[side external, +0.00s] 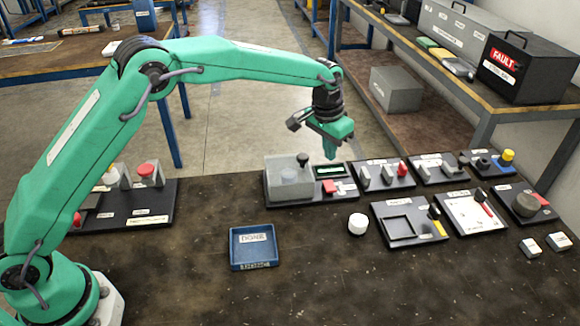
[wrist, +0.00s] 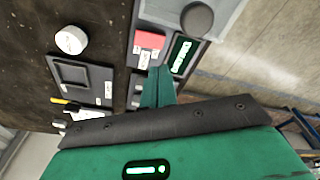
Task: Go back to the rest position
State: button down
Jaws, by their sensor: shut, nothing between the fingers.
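My green arm reaches from the left over the dark work table (side external: 300,290) in the side view. My gripper (side external: 331,155) hangs above the table's back edge, pointing down, just right of a grey box with a dark knob (side external: 290,180). Its fingers are together with nothing between them. In the wrist view the shut gripper fingers (wrist: 157,88) show at the middle, over the small panels beside the grey box. No object is held.
A blue tray (side external: 254,265) and a white round piece (side external: 357,224) stand on the table near the middle. Several black panels with switches fill the right side. A black fault box (side external: 528,68) stands on the shelf behind. The table's front is clear.

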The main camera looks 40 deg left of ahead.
jog(key=s+a+r+n+t, duration=0.1)
jog(key=s+a+r, duration=0.5)
jog(key=s+r, duration=0.2)
jog(key=s+a+r+t, duration=0.1)
jog(key=s+a+r, duration=0.5)
jog(key=s+r, duration=0.2)
jog(key=s+a+f+n+t, duration=0.1)
jog(key=s+a, duration=0.2)
jog(key=s, duration=0.7)
jog(key=s+a+n, duration=0.1)
jog(key=s+a, duration=0.2)
jog(key=s, duration=0.8)
jog(key=shift+a+f+t+y, duration=0.25)
jog(key=shift+f+t+y, duration=0.05)
jog(key=shift+f+t, duration=0.1)
